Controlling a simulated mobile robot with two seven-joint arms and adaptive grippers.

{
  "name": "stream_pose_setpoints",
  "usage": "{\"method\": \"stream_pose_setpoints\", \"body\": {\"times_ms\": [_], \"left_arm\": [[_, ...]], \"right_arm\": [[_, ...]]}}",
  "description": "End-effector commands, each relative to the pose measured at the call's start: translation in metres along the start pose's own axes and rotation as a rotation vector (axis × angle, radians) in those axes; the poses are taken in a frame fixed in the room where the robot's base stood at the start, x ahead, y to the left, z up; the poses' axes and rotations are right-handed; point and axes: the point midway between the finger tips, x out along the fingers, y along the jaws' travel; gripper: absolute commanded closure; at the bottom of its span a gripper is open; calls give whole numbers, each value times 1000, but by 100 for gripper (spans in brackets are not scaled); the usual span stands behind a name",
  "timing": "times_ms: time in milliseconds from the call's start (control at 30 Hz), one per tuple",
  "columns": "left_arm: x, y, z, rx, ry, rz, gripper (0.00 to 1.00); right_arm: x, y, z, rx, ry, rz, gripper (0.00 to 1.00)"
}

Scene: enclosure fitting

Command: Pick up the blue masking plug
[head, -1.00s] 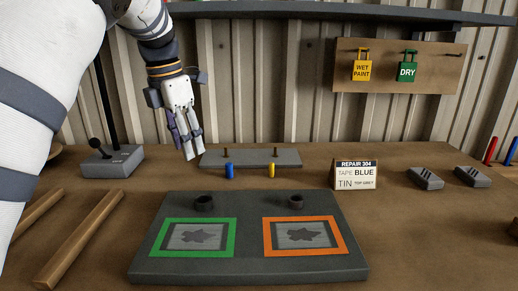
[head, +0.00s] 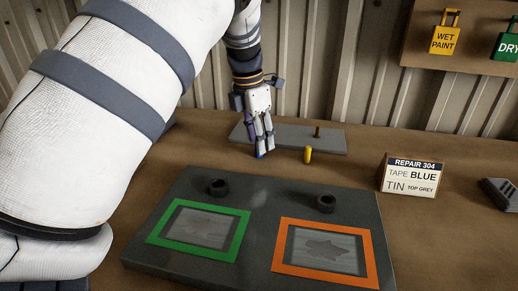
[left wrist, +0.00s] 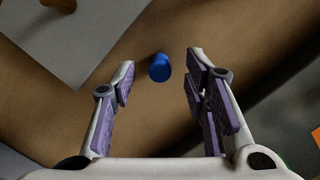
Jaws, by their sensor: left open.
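The blue masking plug (head: 260,154) stands on the brown bench in front of the grey rack plate, mostly hidden by my fingers in the head view. In the left wrist view the blue plug (left wrist: 160,67) shows between and just beyond my fingertips, apart from both. My right gripper is in neither view.
A yellow plug (head: 308,155) stands to the right of the blue one. Behind is the grey plate (head: 332,143) with a brass peg (head: 317,131). In front lies a dark panel (head: 262,225) with green (head: 154,236) and orange (head: 374,268) frames. A repair sign (head: 410,176) stands right.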

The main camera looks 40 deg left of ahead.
Motion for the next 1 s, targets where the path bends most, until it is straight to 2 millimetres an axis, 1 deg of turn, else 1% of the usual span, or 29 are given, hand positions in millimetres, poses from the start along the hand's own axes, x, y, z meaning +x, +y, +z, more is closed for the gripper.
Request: {"method": "stream_pose_setpoints", "body": {"times_ms": [67, 233, 267, 300, 367, 400, 433, 800, 867, 933, 1000], "left_arm": [[6, 0, 0, -1, 0, 0, 59], [6, 0, 0, -1, -1, 1, 59], [6, 0, 0, 0, -1, 1, 61], [6, 0, 0, -1, -1, 1, 70], [6, 0, 0, 0, -1, 1, 84], [6, 0, 0, 0, -1, 1, 93], [6, 0, 0, 0, -1, 1, 97], [3, 0, 1, 0, -1, 1, 97], [-2, 0, 2, 1, -2, 1, 97], [-12, 0, 4, 1, -3, 2, 97], [-28, 0, 6, 1, -3, 4, 97]], "right_arm": [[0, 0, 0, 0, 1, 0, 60], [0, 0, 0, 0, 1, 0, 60], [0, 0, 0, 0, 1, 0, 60], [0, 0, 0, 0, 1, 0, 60], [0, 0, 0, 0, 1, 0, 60], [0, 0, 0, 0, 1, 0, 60], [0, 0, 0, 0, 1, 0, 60], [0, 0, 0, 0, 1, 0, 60], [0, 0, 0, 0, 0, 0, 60], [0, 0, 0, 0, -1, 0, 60], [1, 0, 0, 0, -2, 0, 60]]}}
